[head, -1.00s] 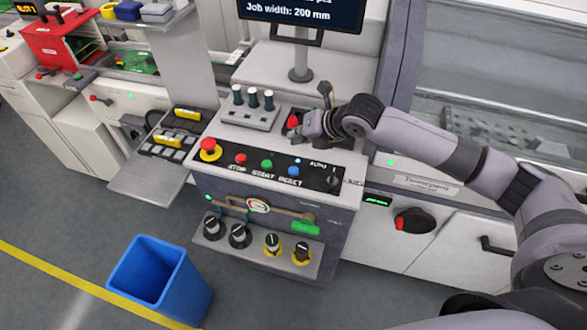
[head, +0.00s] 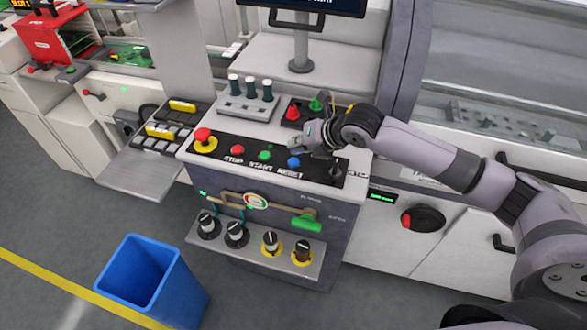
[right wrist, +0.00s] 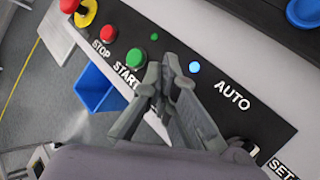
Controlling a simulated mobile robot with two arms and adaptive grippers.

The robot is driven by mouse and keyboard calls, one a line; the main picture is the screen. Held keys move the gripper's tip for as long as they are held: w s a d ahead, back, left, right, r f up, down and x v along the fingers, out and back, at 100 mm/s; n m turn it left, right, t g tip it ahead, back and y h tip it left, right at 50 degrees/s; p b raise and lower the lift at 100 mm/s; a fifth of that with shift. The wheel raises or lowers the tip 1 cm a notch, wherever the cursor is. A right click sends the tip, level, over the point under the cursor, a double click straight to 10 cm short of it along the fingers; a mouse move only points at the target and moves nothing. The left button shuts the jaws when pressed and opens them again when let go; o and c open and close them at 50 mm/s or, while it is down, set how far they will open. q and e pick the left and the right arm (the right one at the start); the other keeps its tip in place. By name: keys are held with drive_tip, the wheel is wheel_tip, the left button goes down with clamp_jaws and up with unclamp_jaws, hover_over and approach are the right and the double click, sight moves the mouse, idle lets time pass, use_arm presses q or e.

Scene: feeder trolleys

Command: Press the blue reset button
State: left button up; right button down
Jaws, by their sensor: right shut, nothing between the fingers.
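The blue reset button (head: 293,162) is on the black control panel, above the word RESET, to the right of the green start button (head: 265,155). My right gripper (head: 297,145) is shut and empty, just behind the reset button in the head view. In the right wrist view my shut fingers (right wrist: 158,82) cover the place right of the green start button (right wrist: 135,57), so the reset button is hidden there. A small lit blue lamp (right wrist: 195,67) shows beyond the fingers, near the word AUTO. I cannot tell whether the fingers touch the panel. My left gripper is not in view.
A red stop button (head: 237,149) and a red emergency button (head: 203,136) on yellow lie to the left. A selector switch (head: 336,172) is to the right. A blue bin (head: 143,275) is on the floor.

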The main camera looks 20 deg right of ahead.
sight(296, 160)
drive_tip(key=shift+f, duration=0.7)
drive_tip(key=shift+f, duration=0.15)
idle(0.8)
drive_tip(key=shift+f, duration=0.3)
drive_tip(key=shift+f+b, duration=0.3)
drive_tip(key=shift+f, duration=0.2)
idle(0.8)
drive_tip(key=shift+r+p, duration=0.9)
drive_tip(key=shift+p, duration=0.1)
